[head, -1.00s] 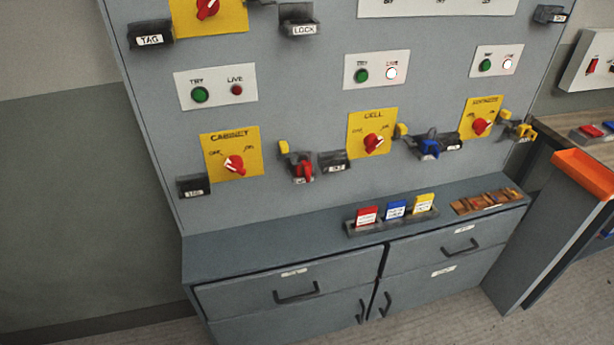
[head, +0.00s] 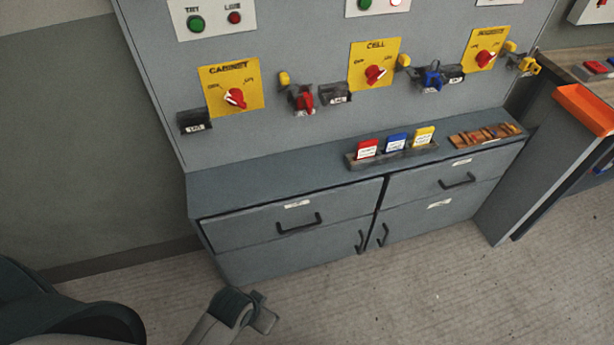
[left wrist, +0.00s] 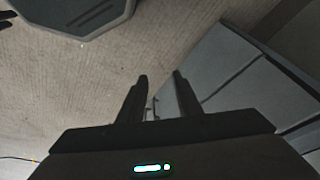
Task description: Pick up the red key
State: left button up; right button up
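A small red item (head: 305,101) hangs at a dark holder on the grey panel, right of the cabinet switch. It may be the red key, but its shape is too small to be sure. A red labelled tag (head: 367,148) stands in a dark rack on the cabinet top. My left gripper (head: 262,314) is low in front of the cabinet, well below and apart from both. In the left wrist view its two fingers (left wrist: 160,78) are spread with nothing between them. Dark prongs at that view's left edge (left wrist: 5,18) may be my right gripper, mostly cut off.
Blue (head: 396,142) and yellow (head: 424,137) tags share the rack. A tray of brown pieces (head: 486,135) lies to its right. Red rotary switches on yellow plates and dark holders stick out from the panel. The floor before the cabinet is clear.

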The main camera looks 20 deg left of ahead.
pick_arm(q)
jog(key=w+d+r+m+h, duration=0.1)
jog(key=w+d+r+m, duration=0.65)
jog(key=w+r, duration=0.4)
jog(key=w+d+r+m+h, duration=0.1)
jog(key=w+d+r+m, duration=0.6)
jog(key=w+r+m, duration=0.35)
jog(key=w+a+r+m+y, duration=0.2)
jog(key=w+a+r+m, duration=0.2)
jog(key=w+r, duration=0.6)
jog(key=w+a+r+m+y, duration=0.3)
jog(key=w+a+r, duration=0.5)
jog(key=r, duration=0.8)
jog(key=shift+w+r+m, duration=0.2)
jog(key=shift+w+m, duration=0.4)
jog(key=shift+w, duration=0.4)
pick_arm(e)
jog(key=shift+a+r, duration=0.1)
jog(key=shift+a, duration=0.3)
pick_arm(q)
jog(key=shift+f, duration=0.1)
